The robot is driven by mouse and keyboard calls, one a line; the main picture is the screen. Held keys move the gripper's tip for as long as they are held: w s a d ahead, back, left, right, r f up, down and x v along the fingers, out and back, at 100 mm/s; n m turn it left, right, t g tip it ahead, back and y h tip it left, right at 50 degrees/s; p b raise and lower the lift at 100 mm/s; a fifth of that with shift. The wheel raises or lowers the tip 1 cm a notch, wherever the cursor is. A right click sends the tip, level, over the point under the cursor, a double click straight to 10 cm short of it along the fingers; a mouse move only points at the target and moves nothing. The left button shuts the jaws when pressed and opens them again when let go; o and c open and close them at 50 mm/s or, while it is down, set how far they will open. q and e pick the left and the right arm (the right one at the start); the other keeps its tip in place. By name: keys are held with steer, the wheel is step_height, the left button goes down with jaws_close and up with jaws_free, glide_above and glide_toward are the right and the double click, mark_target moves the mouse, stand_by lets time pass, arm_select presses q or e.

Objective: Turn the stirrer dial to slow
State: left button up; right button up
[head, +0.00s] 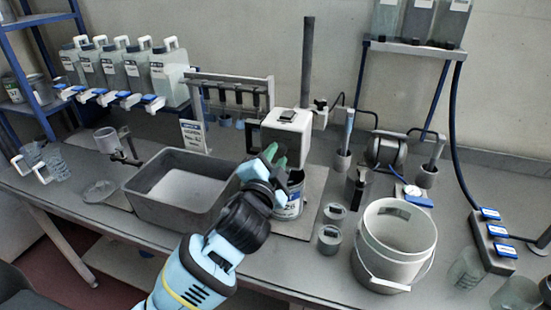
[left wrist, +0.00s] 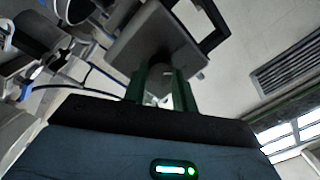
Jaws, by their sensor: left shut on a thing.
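The stirrer's pale box-shaped head (head: 290,125) is mounted beside a dark upright post (head: 308,65). My left gripper (head: 274,156) is at the front of this head, with its green fingers pointing at it. In the left wrist view, the two green fingers (left wrist: 161,88) are shut on the small pale dial (left wrist: 157,85) below the stirrer's box (left wrist: 155,42). The dial's pointer and markings cannot be read, so its setting cannot be told. In the head view the gripper hides the dial. My right gripper is not in view.
A labelled can (head: 290,207) stands under the stirrer, partly behind my left arm. A grey basin (head: 150,208) is to the left, a white bucket (head: 395,250) to the right. Small cups (head: 329,238) stand between can and bucket. A rack with hanging tools (head: 230,83) is behind.

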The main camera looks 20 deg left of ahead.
arm_select(q)
steer(key=shift+m, duration=1.2)
steer(key=o, duration=1)
steer(key=s, duration=0.7)
steer(key=shift+s+f, duration=0.15)
steer(key=shift+s, duration=0.25)
steer(key=shift+a+f, duration=0.1)
